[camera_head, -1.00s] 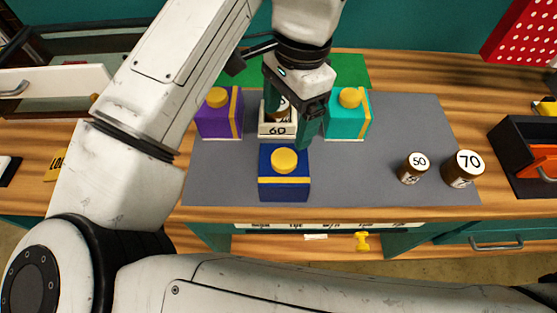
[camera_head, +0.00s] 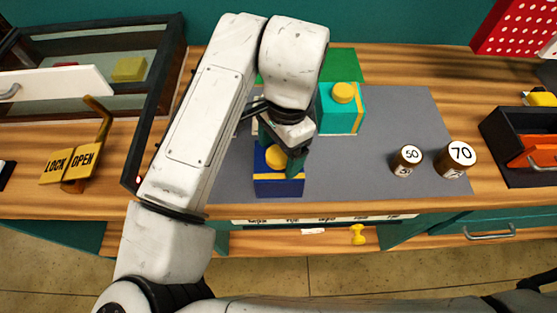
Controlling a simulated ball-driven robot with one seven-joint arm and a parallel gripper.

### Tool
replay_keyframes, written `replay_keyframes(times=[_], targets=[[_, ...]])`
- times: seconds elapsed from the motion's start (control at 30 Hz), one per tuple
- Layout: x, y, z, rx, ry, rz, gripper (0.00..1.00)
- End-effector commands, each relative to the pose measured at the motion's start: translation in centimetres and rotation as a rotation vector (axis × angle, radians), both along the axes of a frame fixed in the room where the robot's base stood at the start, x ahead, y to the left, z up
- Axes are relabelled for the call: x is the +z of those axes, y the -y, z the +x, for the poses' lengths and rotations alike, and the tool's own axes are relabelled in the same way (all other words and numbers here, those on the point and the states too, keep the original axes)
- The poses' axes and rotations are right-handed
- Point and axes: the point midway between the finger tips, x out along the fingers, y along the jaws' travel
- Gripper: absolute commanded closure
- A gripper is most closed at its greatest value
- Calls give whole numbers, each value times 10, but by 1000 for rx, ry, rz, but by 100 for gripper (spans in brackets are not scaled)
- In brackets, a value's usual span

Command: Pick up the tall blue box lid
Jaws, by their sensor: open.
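The tall blue box lid (camera_head: 265,188) is dark blue with a yellow band and a round yellow knob (camera_head: 275,155) on top. It sits near the front edge of the grey mat (camera_head: 350,185). My gripper (camera_head: 278,160) is open, with its dark green fingers at the top of the blue lid, around or just above the knob. I cannot tell whether the fingers touch it. The gripper hides part of the lid's top and right side.
A teal box lid (camera_head: 338,112) with a yellow knob stands just behind right. Brown jars marked 50 (camera_head: 406,161) and 70 (camera_head: 455,160) stand at the right. A black bin (camera_head: 505,150) is farther right. My arm hides the purple lid's area. The mat's middle right is clear.

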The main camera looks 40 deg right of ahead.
Motion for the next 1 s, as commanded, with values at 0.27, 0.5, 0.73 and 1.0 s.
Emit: replay_keyframes(times=[0.27,0.5,0.73,1.0], targets=[[0,0,0,0,0,0,34],[0,0,0,0,0,0,57],[1,0,0,0,0,0,79],[1,0,0,0,1,0,93]])
